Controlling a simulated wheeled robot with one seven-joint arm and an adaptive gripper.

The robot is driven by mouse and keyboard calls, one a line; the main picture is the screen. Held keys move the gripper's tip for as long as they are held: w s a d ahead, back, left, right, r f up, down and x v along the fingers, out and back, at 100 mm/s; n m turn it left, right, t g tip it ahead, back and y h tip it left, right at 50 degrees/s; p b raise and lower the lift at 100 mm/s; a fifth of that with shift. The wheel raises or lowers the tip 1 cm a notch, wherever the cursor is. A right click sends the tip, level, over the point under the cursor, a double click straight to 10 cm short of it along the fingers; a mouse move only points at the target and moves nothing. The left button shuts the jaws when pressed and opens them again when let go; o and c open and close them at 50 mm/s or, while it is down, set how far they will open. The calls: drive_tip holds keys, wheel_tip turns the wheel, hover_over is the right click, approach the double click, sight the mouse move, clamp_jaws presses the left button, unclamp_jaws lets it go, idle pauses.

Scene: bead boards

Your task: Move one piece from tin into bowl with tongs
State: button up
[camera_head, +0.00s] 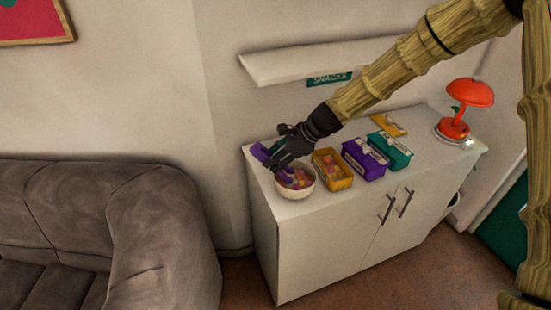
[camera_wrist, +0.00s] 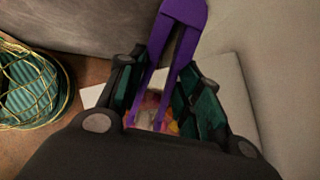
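My gripper (camera_head: 284,158) is over the left end of the white cabinet, above the bowl. It is shut on the purple tongs (camera_wrist: 186,14), which lie between its two fingers in the wrist view; their handle end also shows in the head view (camera_head: 260,153). The white bowl (camera_head: 296,192) holds several pink, purple and yellow pieces. The yellow tin (camera_head: 345,184) is open just right of the bowl, with a few pieces inside. In the wrist view, coloured pieces (camera_wrist: 150,103) show between the tong arms. The tong tips are hard to make out, and I cannot tell whether they grip a piece.
On the white cabinet (camera_head: 258,177), a purple tin (camera_head: 364,160) and a teal tin (camera_head: 391,150) stand right of the yellow tin. A yellow lid (camera_head: 389,125) lies behind. A red lamp (camera_head: 470,93) stands at the right end. A shelf (camera_head: 285,65) is above.

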idle(0.6)
wheel_tip(320, 180, up, 10)
drive_tip(key=p, duration=0.8)
drive_tip(key=shift+p, duration=0.35)
drive_tip(key=shift+o, duration=0.2)
clamp_jaws()
